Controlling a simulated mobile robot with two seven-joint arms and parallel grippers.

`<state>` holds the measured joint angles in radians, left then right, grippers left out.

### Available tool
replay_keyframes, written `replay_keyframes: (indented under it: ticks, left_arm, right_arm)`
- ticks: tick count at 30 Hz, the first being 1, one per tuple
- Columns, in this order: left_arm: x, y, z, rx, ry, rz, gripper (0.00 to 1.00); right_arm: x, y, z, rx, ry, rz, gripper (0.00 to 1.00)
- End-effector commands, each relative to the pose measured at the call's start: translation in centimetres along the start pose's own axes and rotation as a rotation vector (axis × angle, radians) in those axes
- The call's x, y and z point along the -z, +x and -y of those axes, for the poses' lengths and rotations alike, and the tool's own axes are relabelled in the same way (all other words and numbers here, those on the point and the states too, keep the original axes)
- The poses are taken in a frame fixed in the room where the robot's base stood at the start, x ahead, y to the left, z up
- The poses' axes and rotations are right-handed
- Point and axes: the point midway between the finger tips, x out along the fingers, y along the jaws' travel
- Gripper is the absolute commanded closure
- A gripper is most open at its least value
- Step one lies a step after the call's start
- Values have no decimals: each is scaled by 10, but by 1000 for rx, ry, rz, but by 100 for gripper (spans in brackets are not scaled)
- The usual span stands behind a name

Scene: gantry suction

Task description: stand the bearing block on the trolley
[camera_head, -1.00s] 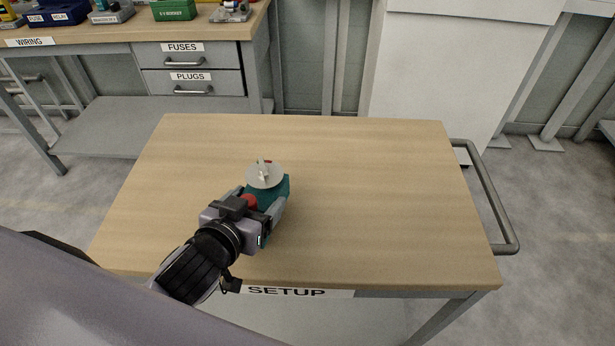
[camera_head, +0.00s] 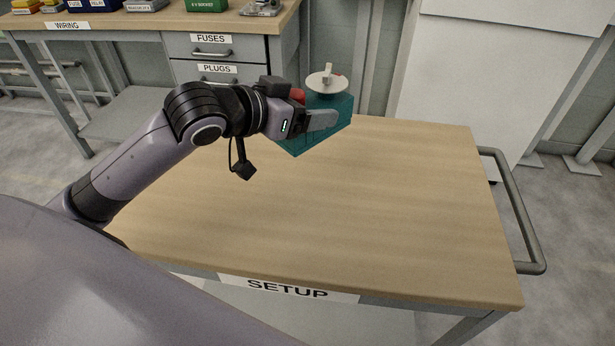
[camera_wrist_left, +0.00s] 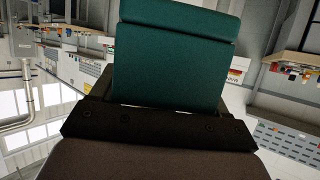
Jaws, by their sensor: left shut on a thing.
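The bearing block (camera_head: 344,108) is a teal block with a pale grey disc and a small upright lever on top. My left gripper (camera_head: 318,119) is shut on it, one finger lying along its near side. The block is held in the air above the far part of the trolley top (camera_head: 330,215), disc upward. The far finger is mostly hidden behind the block. In the left wrist view the teal block (camera_wrist_left: 175,60) fills the upper middle, between the jaws. The trolley has a wooden top marked SETUP. My right gripper is out of view.
The trolley top is otherwise bare. A grey rail handle (camera_head: 525,225) is at its right end. A workbench (camera_head: 110,32) with bins and labelled drawers stands behind at left. A white cabinet (camera_head: 460,80) stands behind at right.

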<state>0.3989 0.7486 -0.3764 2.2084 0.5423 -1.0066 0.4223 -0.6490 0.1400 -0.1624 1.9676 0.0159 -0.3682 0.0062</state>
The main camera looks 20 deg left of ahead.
Motion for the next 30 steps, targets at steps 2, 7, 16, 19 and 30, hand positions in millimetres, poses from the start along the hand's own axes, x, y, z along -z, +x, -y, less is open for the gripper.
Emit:
replay_keyframes:
  ticks: [2, 7, 16, 19, 30]
  left_arm:
    - [18, -6, 6, -23, 19, -14, 83]
    - [42, -18, 11, -72, 37, -12, 83]
    - [51, -28, 13, -109, 43, -5, 83]
    - [35, -21, 12, -110, 42, -1, 83]
    - [-50, 14, 11, -112, 41, -1, 83]
  right_arm:
    - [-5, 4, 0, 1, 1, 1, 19]
    - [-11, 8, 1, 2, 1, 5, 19]
    - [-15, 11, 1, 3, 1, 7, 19]
    - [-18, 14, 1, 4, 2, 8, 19]
    - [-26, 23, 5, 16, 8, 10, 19]
